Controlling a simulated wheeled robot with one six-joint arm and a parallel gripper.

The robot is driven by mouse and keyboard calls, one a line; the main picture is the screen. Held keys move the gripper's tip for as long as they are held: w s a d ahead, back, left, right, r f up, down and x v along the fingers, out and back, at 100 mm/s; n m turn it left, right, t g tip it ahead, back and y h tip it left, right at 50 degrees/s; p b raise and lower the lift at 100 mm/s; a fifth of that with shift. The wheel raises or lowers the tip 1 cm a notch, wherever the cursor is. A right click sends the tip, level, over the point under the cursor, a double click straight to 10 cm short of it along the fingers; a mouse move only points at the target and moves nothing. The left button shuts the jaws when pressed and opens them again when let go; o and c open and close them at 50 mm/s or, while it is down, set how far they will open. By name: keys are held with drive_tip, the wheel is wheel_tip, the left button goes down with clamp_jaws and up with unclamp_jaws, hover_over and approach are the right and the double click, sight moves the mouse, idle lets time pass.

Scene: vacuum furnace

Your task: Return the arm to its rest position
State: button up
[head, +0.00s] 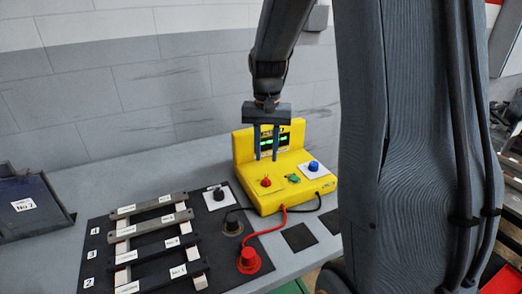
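My gripper (266,143) hangs from my arm in the head view, pointing down. Its two fingers stand apart with a narrow gap, and I see nothing between them. It appears in front of the screen of a yellow device (270,197). The device has a red knob, a green part and a blue knob on its top. Whether the fingertips touch the device cannot be told. Part of my arm crosses the right of the view.
A black mat (95,237) holds several labelled bars (150,223). A red plug (249,259) and a black plug (232,223) have cables to the device. A dark tray (30,203) marked "No 2" sits at the left. A wall (110,100) stands behind the table.

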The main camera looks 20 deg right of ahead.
drive_tip(key=s+a+f+n, duration=0.2)
drive_tip(key=s+a+n, duration=0.1)
drive_tip(key=s+a, duration=0.2)
drive_tip(key=s+a+f+n+t+b, duration=0.1)
drive_tip(key=s+a+f+n, duration=0.2)
drive_tip(key=s, duration=0.6)
drive_tip(key=a, duration=0.2)
drive_tip(key=shift+s+a+f+b, duration=0.15)
drive_tip(key=shift+s+a+b, duration=0.1)
drive_tip(key=shift+a+b, duration=0.05)
idle(0.6)
